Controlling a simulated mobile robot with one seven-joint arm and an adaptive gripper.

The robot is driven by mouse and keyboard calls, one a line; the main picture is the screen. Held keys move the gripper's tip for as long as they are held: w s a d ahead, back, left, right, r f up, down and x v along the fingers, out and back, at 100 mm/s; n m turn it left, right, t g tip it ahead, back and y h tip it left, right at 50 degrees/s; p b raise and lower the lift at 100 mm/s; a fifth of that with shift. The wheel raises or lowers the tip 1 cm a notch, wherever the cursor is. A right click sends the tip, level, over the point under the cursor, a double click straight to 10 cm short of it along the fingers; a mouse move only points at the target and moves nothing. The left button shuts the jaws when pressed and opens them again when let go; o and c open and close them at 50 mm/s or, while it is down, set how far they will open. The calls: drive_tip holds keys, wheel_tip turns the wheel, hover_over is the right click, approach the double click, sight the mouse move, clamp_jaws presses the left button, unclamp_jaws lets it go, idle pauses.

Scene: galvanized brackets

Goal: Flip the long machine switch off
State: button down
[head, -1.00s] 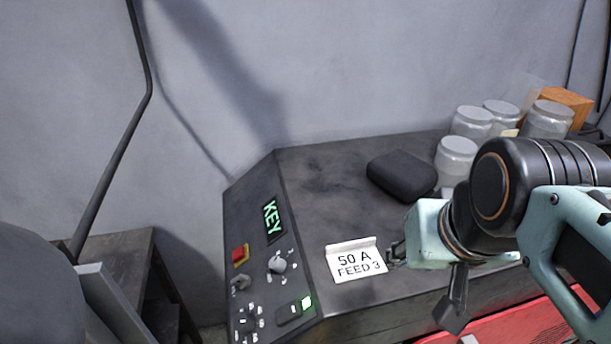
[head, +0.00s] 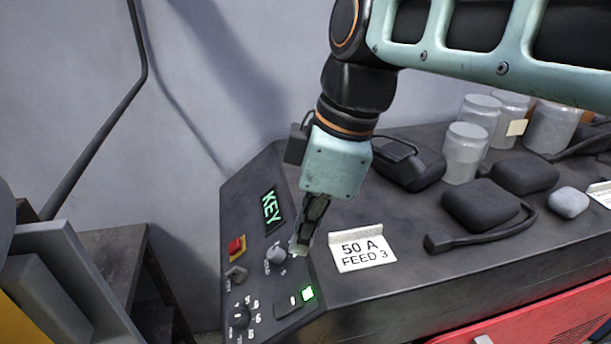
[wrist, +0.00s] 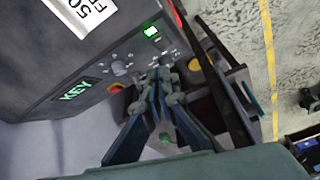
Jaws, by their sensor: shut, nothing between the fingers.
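The long machine switch (head: 288,305) is a dark rectangular rocker with a small white mark, low on the sloped control panel. A square lamp (head: 308,293) beside it glows green. My gripper (head: 298,249) is shut and empty, pointing down at the panel. Its tips are above and slightly right of the switch in the head view, beside a grey knob (head: 277,255). Contact with the panel cannot be told. In the wrist view the shut fingers (wrist: 160,68) point toward the panel just below the lit green lamp (wrist: 151,31); the switch is not clear there.
The panel (head: 243,203) also carries a green KEY display (head: 271,208), a red button on yellow (head: 236,245) and a lower rotary knob (head: 240,316). A white 50 A FEED 3 sign (head: 361,249) stands right of my gripper. Jars (head: 466,153) and dark pouches (head: 482,205) fill the bench's right.

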drive_tip(key=a+n, duration=0.2)
drive_tip(key=a+n+g, duration=0.1)
drive_tip(key=shift+s+a+f+b, duration=0.15)
drive_tip(key=shift+s+f+b, duration=0.1)
drive_tip(key=shift+s+b, duration=0.15)
drive_tip(key=shift+f, duration=0.1)
hover_over(275, 313)
wheel_tip(275, 313, down, 12)
drive_tip(key=shift+w, duration=0.1)
drive_tip(key=shift+w+d+f, duration=0.15)
drive_tip(key=shift+d+f, duration=0.3)
drive_tip(key=shift+f, duration=0.05)
